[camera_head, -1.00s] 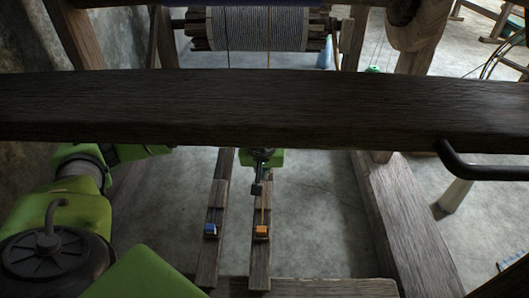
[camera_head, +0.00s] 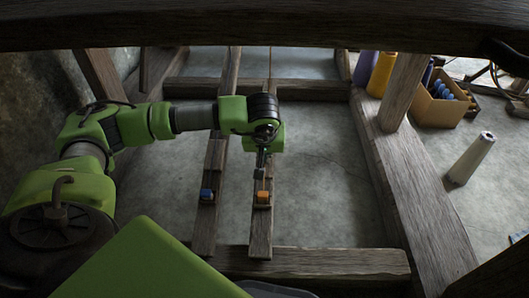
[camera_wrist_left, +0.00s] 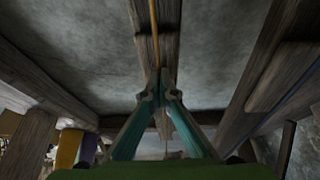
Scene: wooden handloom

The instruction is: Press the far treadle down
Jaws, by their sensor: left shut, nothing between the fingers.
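Two long wooden treadles lie side by side under the loom: one with a blue block (camera_head: 207,194), the left treadle (camera_head: 206,235), and one with an orange block (camera_head: 263,197), the right treadle (camera_head: 260,237). I cannot tell from the pictures alone which one is called far. My left gripper (camera_head: 260,174) is shut and empty, pointing down over the right treadle just behind the orange block. I cannot tell whether it touches the wood. In the left wrist view, the shut fingertips (camera_wrist_left: 158,86) are in front of a treadle and an orange cord (camera_wrist_left: 154,28). My right gripper is out of view.
A dark beam (camera_head: 250,25) crosses the top of the head view. A frame rail (camera_head: 310,262) crosses in front, and a thick side rail (camera_head: 415,200) runs along the right. A pale cone (camera_head: 470,158) and a cardboard box (camera_head: 438,105) stand on the floor beyond it.

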